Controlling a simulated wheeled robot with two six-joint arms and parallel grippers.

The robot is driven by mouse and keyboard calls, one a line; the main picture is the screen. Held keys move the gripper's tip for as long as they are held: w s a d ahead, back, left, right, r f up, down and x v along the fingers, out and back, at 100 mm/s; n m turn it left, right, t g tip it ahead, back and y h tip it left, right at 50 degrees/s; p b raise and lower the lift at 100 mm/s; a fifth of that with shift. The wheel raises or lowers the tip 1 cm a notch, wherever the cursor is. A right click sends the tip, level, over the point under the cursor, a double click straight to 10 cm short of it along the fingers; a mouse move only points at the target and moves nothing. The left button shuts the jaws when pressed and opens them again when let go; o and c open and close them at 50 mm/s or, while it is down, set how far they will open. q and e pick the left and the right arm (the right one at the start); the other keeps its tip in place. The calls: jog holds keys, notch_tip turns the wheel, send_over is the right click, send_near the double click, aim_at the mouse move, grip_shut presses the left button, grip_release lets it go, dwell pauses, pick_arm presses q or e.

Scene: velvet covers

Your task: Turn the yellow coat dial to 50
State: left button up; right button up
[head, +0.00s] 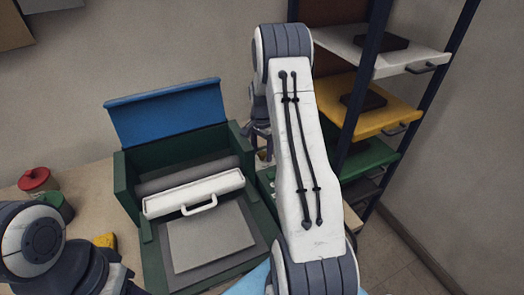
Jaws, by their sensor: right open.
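I cannot make out a yellow coat dial with any certainty; my right arm covers part of the area right of the green machine (127,190). My right gripper (262,148) points down just beyond the machine's right wall, partly behind my own arm. It is open, and I see nothing held in it. What lies under its fingertips is mostly hidden. My left arm comes in at the lower left; its gripper (125,284) is low by the machine's front left corner, cut by the frame's bottom edge, and its opening is unclear.
The machine has a raised blue lid (168,112), a white bar (165,203) with a handle and a grey plate (212,238). A red pot (36,179), a green pot (57,205) and a yellow block (106,241) stand left. A rack with coloured shelves (384,118) stands right.

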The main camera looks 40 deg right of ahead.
aim_at(262, 153)
notch_tip(262, 153, up, 10)
jog(key=b, duration=0.2)
jog(key=shift+r, duration=0.25)
dwell(0.4)
